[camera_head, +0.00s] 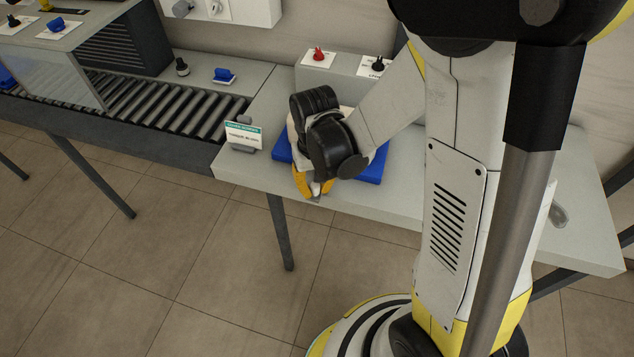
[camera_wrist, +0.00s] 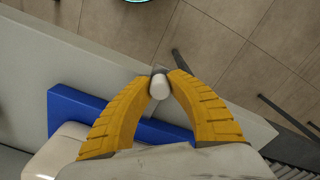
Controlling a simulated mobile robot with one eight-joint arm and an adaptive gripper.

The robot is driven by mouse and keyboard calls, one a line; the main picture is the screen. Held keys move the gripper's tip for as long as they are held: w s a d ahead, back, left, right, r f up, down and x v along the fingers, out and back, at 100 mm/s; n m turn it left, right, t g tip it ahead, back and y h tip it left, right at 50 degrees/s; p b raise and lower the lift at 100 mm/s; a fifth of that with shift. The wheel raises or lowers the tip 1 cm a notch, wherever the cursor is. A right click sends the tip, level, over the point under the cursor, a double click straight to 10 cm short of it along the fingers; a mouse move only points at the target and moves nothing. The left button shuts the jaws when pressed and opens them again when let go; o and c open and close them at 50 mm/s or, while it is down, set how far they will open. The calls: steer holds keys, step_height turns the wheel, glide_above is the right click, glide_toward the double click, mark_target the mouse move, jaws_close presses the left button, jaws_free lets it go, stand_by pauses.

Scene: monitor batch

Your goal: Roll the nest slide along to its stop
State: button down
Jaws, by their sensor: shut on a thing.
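A flat blue slab (camera_head: 374,167), which looks like the nest slide, lies on the grey bench top; its blue edge also shows in the wrist view (camera_wrist: 75,108). A white rounded thing (camera_wrist: 62,152) sits on it, mostly hidden by my wrist in the head view. My gripper (camera_head: 312,187) reaches down over the slab to the bench's front edge. In the wrist view, its yellow fingers (camera_wrist: 160,80) are shut on a small pale knob (camera_wrist: 159,88) just beyond the slab's front side. The slide's stop cannot be made out.
A small sign (camera_head: 243,135) stands left of the slab. A roller conveyor (camera_head: 165,108) runs off to the left. A grey box with a red button (camera_head: 318,55) and a black knob (camera_head: 378,64) stands behind.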

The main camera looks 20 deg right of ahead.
steer(key=c, duration=1.2)
jaws_free()
steer(key=shift+s+a, duration=0.15)
steer(key=shift+a, duration=0.05)
steer(key=shift+c, duration=0.2)
step_height(320, 180, up, 12)
steer(key=shift+d+r, duration=0.1)
steer(key=s+d+r+t, duration=0.3)
steer(key=s+r+t, duration=0.4)
steer(key=shift+s+d+r, duration=0.25)
steer(key=shift+s+d, duration=0.05)
steer(key=shift+d, duration=0.1)
